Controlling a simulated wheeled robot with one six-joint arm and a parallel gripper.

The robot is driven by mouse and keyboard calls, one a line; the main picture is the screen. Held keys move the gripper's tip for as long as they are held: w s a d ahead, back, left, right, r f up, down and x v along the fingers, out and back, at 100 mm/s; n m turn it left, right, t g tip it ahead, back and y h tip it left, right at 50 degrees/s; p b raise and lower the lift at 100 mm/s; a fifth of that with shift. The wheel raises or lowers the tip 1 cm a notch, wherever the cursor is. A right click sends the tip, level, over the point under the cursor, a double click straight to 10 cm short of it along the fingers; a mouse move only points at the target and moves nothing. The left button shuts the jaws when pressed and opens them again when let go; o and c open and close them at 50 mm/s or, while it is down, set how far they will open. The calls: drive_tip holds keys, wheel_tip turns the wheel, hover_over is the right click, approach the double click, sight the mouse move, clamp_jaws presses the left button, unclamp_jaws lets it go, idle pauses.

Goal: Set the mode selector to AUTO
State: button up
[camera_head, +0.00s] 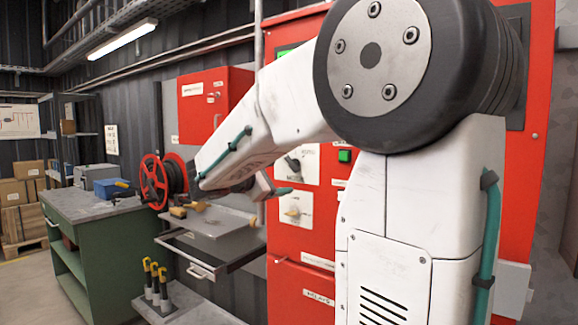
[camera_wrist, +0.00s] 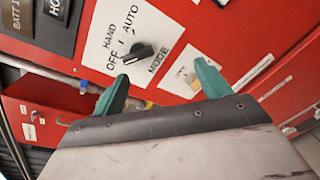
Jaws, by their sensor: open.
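The mode selector is a black knob (camera_wrist: 138,53) on a white plate marked HAND, OFF, AUTO and MODE, on the red cabinet. In the wrist view one end of its handle lies toward the OFF mark, and the AUTO mark is up and left of the knob. In the head view a black knob on a white plate (camera_head: 292,163) shows just right of my forearm. My gripper (camera_wrist: 160,87) has its two green fingers wide apart with nothing between them. The knob lies beyond the fingertips, apart from them. In the head view my gripper (camera_head: 270,190) is partly hidden and small.
A second white plate with a pale yellow knob (camera_head: 295,211) sits below the selector. A green button (camera_head: 344,156) is to the right. A drawer tray (camera_head: 215,240) stands out left of the cabinet. A green workbench (camera_head: 100,235) with a red reel (camera_head: 160,180) is at the left.

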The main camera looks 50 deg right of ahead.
sight(290, 164)
drive_tip(key=shift+n+t+h, duration=0.4)
drive_tip(key=shift+n+h, duration=0.3)
drive_tip(key=w+d, duration=0.1)
drive_tip(key=d, duration=0.2)
drive_tip(key=w+d+r, duration=0.1)
drive_tip(key=d, duration=0.2)
drive_tip(key=w+d, duration=0.1)
drive_tip(key=d, duration=0.2)
drive_tip(key=shift+w+d+r, duration=0.15)
drive_tip(key=shift+d+r, duration=0.05)
drive_tip(key=shift+r, duration=0.2)
drive_tip(key=c, duration=1)
